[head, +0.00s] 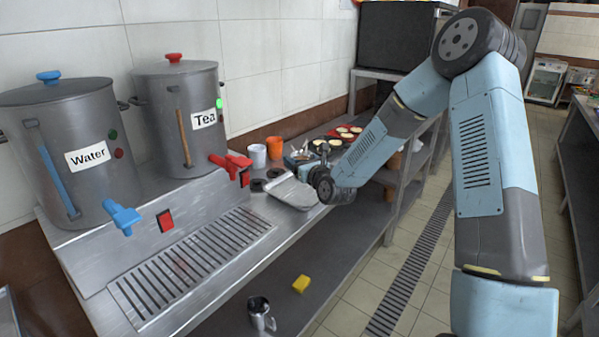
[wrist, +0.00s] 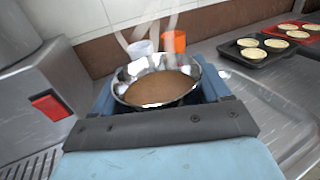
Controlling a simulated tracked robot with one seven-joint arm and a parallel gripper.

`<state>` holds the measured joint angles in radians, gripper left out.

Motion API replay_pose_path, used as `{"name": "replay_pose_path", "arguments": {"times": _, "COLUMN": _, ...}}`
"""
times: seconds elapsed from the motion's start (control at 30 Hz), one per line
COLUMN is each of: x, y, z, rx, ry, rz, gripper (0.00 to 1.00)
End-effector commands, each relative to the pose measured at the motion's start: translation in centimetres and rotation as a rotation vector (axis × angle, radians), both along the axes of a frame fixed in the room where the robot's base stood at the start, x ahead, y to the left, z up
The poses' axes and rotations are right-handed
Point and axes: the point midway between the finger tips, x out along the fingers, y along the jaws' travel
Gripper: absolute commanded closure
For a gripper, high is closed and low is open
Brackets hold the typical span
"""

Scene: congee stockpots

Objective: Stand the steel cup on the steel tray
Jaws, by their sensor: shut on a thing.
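The steel cup (wrist: 128,78) is between the two fingers of my gripper (wrist: 160,95) in the wrist view. It looks upright, and brown liquid fills much of it, with pale steam above. In the head view my gripper (head: 302,160) is over the counter, partly hidden by my own wrist, and the cup shows only as a small shiny patch. The steel tray (head: 290,193) lies on the counter just in front of and below my gripper. In the wrist view the tray (wrist: 282,118) is to the right of the cup. The gap between cup and tray is unclear.
A white cup (head: 257,155) and an orange cup (head: 275,147) stand near the wall. The Tea pot (head: 180,110) and Water pot (head: 75,150) stand left. A yellow sponge (head: 300,284) and metal jug (head: 260,314) are lower down.

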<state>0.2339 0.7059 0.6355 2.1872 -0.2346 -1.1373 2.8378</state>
Motion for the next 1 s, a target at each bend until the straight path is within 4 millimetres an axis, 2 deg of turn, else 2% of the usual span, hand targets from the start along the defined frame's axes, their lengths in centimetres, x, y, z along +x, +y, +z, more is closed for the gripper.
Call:
{"name": "replay_pose_path", "arguments": {"times": 0.33, "x": 1.6, "y": 0.1, "z": -2.0, "rx": 0.0, "ry": -0.001, "rz": 0.001, "gripper": 0.69}}
{"name": "replay_pose_path", "arguments": {"times": 0.6, "x": 1.9, "y": 0.0, "z": -5.1, "rx": 0.0, "ry": -0.001, "rz": 0.0, "gripper": 0.69}}
{"name": "replay_pose_path", "arguments": {"times": 0.97, "x": 1.9, "y": 0.0, "z": -5.5, "rx": 0.001, "ry": 0.0, "rz": -0.001, "gripper": 0.69}}
{"name": "replay_pose_path", "arguments": {"times": 1.0, "x": 1.9, "y": 0.0, "z": -5.5, "rx": 0.0, "ry": -0.001, "rz": -0.001, "gripper": 0.21}}
